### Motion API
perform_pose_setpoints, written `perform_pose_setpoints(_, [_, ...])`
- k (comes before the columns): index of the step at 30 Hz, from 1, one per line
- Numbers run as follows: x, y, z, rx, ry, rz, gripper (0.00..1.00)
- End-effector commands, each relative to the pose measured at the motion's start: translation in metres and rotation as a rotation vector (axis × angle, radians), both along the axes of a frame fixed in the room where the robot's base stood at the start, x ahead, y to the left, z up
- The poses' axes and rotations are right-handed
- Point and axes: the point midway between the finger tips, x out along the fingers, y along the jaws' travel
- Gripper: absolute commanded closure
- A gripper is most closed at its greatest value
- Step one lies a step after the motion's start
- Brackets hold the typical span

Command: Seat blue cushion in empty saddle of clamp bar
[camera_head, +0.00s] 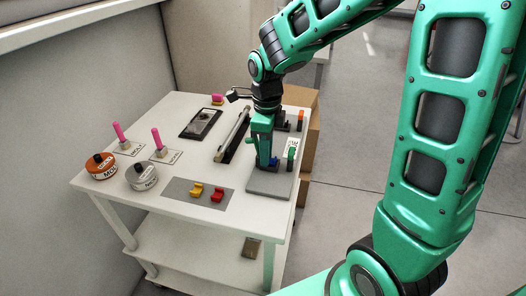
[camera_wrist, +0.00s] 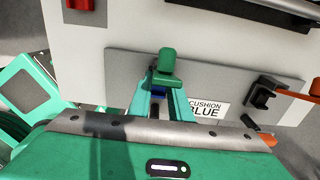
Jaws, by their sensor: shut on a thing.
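The blue cushion (camera_wrist: 158,91) shows as a small patch of blue between my fingers, and most of it is hidden by them. My gripper (camera_wrist: 165,100) is shut on it, over a grey plate (camera_head: 266,186) near the cart's right edge. A green block (camera_wrist: 167,66) stands just beyond the fingertips; I cannot tell if it touches the cushion. A label reading CUSHION BLUE (camera_wrist: 207,107) lies beside my fingers. A long pale bar (camera_head: 233,134) on a dark base, possibly the clamp bar, lies left of my gripper. Its saddles are too small to make out.
A grey mat (camera_head: 176,187) holds yellow (camera_head: 196,190) and red (camera_head: 217,194) pieces. A black bracket (camera_wrist: 264,96) stands right of the label. An orange tin (camera_head: 103,167), a grey tin (camera_head: 142,176), pink-topped pieces and a dark tray (camera_head: 200,123) occupy the cart's left and back.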

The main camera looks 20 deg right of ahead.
Motion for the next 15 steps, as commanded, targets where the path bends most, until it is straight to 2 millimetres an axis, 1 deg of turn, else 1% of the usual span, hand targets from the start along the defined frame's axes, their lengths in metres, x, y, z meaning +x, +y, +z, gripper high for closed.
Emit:
perform_pose_setpoints(10, [-0.0003, -0.0001, -0.0008, 0.0, 0.001, 0.0, 1.0])
perform_pose_setpoints(11, [-0.0003, -0.0001, -0.0008, 0.0, 0.001, 0.0, 0.77])
perform_pose_setpoints(12, [-0.0003, -0.0001, -0.0008, 0.0, 0.001, 0.0, 0.68])
perform_pose_setpoints(13, [-0.0004, -0.0001, -0.0009, 0.0, 0.002, 0.0, 0.61])
perform_pose_setpoints(15, [-0.0008, 0.0001, -0.001, 0.0, 0.003, 0.001, 0.6])
